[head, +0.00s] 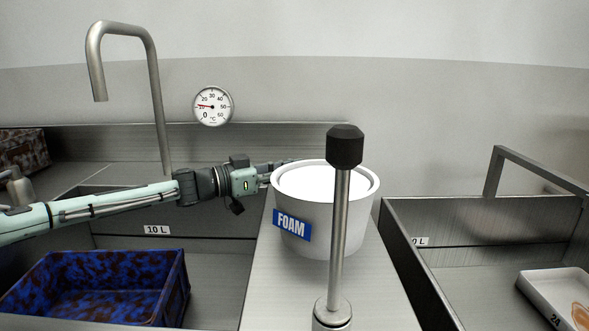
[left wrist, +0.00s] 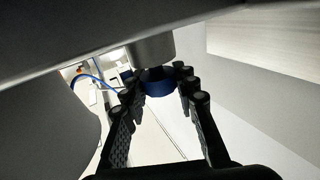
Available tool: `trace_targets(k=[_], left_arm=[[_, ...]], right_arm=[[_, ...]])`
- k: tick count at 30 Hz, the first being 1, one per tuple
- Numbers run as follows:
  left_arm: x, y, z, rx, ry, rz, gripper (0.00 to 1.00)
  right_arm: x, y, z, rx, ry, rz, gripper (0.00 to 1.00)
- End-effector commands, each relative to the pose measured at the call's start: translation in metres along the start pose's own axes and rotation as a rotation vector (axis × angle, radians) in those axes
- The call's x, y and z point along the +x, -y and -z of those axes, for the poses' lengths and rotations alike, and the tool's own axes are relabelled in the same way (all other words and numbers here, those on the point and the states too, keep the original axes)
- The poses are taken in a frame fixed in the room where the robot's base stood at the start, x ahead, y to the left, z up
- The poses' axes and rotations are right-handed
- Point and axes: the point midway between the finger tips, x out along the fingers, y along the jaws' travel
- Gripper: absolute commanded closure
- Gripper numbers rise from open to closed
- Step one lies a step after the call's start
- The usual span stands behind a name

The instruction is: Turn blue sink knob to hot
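My left arm reaches in from the left in the head view, and its gripper (head: 280,165) extends behind the rim of the white bucket labelled FOAM. In the left wrist view, the two black fingers of my left gripper (left wrist: 160,84) stand apart on either side of a blue knob (left wrist: 158,82). The knob sits under a grey rounded body, between or just beyond the fingertips. Whether the fingers touch it is hard to tell. The knob is hidden in the head view. My right gripper is not in view.
The white FOAM bucket (head: 291,243) stands on the divider between two sinks. A metal post with a black cap (head: 345,147) rises in front of it. A blue mottled crate (head: 120,285) is in the left sink, below a tall faucet (head: 157,100). A tray (head: 550,290) is at right.

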Motion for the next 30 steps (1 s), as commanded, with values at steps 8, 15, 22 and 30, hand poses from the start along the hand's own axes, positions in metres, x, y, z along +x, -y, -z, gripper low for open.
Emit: trace_targets(k=[8, 15, 22, 30], left_arm=[[-0.0002, 0.0002, -0.0003, -0.001, -0.001, 0.008, 1.00], [0.0006, -0.0016, -0.0012, -0.006, -0.004, 0.143, 1.00], [0.0005, -0.0009, -0.0003, -0.005, -0.003, 0.262, 1.00], [-0.0004, 0.0005, 0.0002, -0.001, 0.000, 0.280, 1.00]], right_arm=[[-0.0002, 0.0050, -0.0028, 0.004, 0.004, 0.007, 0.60], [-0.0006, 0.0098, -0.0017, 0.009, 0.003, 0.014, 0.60], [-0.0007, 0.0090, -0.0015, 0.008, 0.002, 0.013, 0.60], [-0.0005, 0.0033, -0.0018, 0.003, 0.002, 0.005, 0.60]])
